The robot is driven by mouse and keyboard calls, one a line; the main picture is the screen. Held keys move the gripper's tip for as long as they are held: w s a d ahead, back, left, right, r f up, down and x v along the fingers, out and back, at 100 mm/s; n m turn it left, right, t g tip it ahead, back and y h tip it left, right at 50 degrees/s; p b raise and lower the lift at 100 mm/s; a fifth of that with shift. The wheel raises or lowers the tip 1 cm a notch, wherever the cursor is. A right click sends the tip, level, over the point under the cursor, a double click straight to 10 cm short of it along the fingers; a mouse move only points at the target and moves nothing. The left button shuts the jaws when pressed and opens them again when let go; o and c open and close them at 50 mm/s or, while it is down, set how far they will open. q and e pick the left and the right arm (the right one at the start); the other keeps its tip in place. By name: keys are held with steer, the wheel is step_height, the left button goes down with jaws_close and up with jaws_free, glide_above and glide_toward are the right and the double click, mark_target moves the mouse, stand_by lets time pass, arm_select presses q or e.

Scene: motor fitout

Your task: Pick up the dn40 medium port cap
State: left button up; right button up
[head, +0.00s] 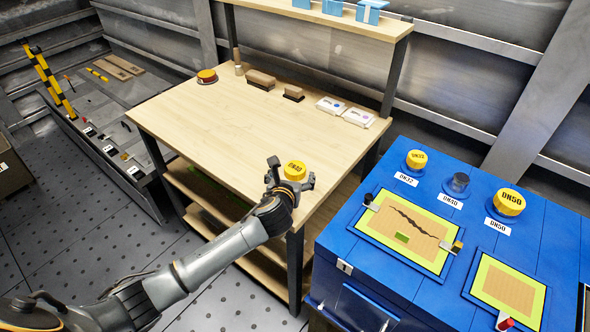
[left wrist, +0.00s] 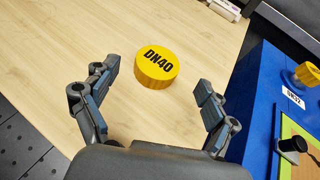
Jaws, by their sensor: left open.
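The DN40 cap (head: 295,169) is a yellow round cap with black "DN40" lettering, lying on the wooden table (head: 215,135) near its front right corner. It also shows in the left wrist view (left wrist: 156,69), lettering up, ahead of the fingers. My left gripper (head: 290,184) is at the table's front right corner, right beside the cap in the head view. In the left wrist view the gripper (left wrist: 153,98) has its two fingers wide apart, with nothing between them; the cap lies just beyond the fingertips. My right gripper is not in view.
A blue cabinet (head: 335,245) stands right of the table, bearing yellow DN32 (head: 416,159) and DN50 (head: 508,202) caps and a dark bare port (head: 459,184) labelled DN40. Brown blocks (head: 261,80) and white packets (head: 358,117) lie at the table's back. The table's middle is clear.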

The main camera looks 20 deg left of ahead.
mark_target(295, 169)
arm_select(q)
steer(key=x, duration=0.4)
steer(key=shift+w+a+f, duration=0.1)
steer(key=shift+f, duration=0.05)
steer(key=c, duration=0.9)
